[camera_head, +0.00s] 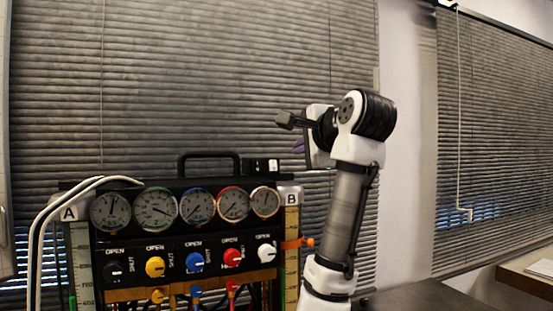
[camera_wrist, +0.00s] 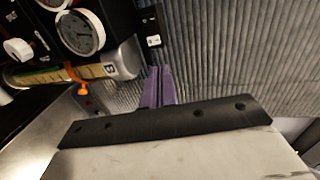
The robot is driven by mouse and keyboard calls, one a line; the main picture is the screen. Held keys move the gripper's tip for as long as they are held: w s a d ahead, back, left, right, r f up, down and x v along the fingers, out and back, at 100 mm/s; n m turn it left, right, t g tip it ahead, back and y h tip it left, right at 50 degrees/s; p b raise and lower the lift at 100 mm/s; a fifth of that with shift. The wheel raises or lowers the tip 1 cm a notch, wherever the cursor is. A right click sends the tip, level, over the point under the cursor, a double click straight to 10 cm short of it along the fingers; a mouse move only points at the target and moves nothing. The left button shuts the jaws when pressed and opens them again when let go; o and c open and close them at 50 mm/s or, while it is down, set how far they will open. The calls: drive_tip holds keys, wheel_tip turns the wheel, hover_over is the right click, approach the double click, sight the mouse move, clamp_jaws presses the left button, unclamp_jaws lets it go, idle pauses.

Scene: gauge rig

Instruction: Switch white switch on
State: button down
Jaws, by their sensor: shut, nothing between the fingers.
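The white knob (camera_head: 266,251), under an OPEN label, is the rightmost in a row of coloured knobs on the gauge panel (camera_head: 180,221). It also shows at the left edge of the wrist view (camera_wrist: 18,49). A small black box with a white face (camera_head: 262,165) stands on the panel's top right; its white face also shows in the wrist view (camera_wrist: 154,41). I cannot tell which one is the switch or its setting. My gripper (camera_head: 298,146), with purple fingers (camera_wrist: 158,85), is shut and empty, above and right of the panel, touching nothing visible.
Several round gauges (camera_head: 197,208) sit above the knobs. A tube marked B with an orange clamp (camera_head: 297,243) stands right of the white knob. White hoses (camera_head: 60,205) loop at the left. Window blinds (camera_head: 150,90) lie behind.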

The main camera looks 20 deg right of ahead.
sight(273, 160)
drive_tip(key=p+x, duration=0.6)
drive_tip(key=x, duration=0.7)
drive_tip(key=shift+w+r, duration=0.1)
drive_tip(key=shift+w+f, duration=0.25)
drive_tip(key=shift+w, duration=0.3)
